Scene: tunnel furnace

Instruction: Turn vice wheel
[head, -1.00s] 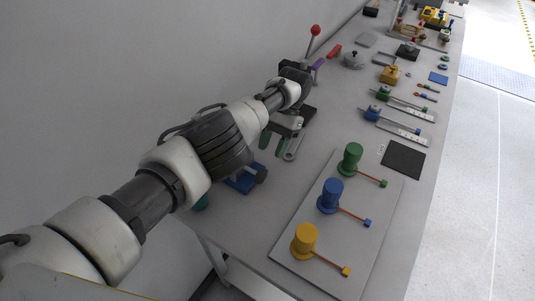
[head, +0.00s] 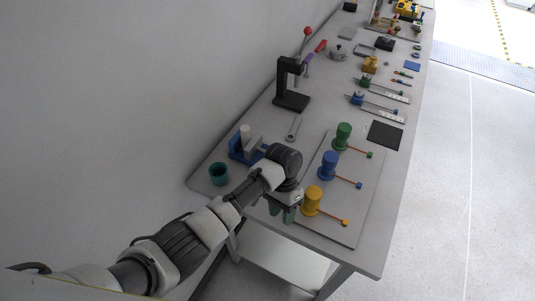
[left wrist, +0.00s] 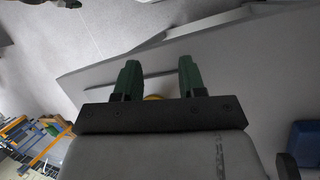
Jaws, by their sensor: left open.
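The blue vice (head: 237,152) stands on the near left part of the bench, with grey jaws and a pale upright cylinder (head: 245,132) at it. Its wheel side is partly hidden behind my left wrist in the head view. In the left wrist view a blue block (left wrist: 306,138), probably the vice, shows at the right edge, with a dark rounded part (left wrist: 287,166) below it that may be the wheel. My left gripper (head: 282,211) is open and empty, its green fingers (left wrist: 158,76) pointing down near the bench's front edge, right of the vice and apart from it.
A grey board (head: 349,212) with yellow, blue and green knobs stands close right of my left gripper. A teal cup (head: 219,174) is left of the vice.

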